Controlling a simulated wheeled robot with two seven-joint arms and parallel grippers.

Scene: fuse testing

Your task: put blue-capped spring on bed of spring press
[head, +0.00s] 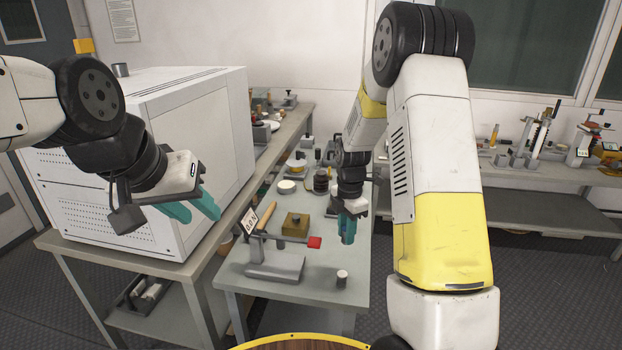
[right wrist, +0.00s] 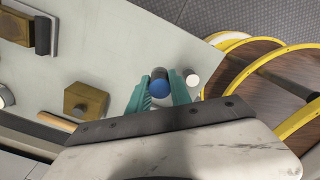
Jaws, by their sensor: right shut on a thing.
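The blue-capped spring (right wrist: 160,88) is between the teal fingers of my right gripper (right wrist: 158,100) in the right wrist view. The gripper is shut on it, and only its blue cap and a dark part beyond show clearly. In the head view my right gripper (head: 348,232) points down over the right side of the table; the spring is hidden there. A grey device with a flat base, small display and red-ended lever (head: 275,263), apparently the spring press, stands at the front left of the gripper. My left gripper (head: 190,207) is open and empty, left of the table.
A brass block (head: 296,224) sits behind the lever device. A small white-topped cylinder (head: 342,279) stands near the table's front right corner. Jars and dishes (head: 286,187) are further back. A large white cabinet (head: 150,160) stands left. The table's right front is mostly bare.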

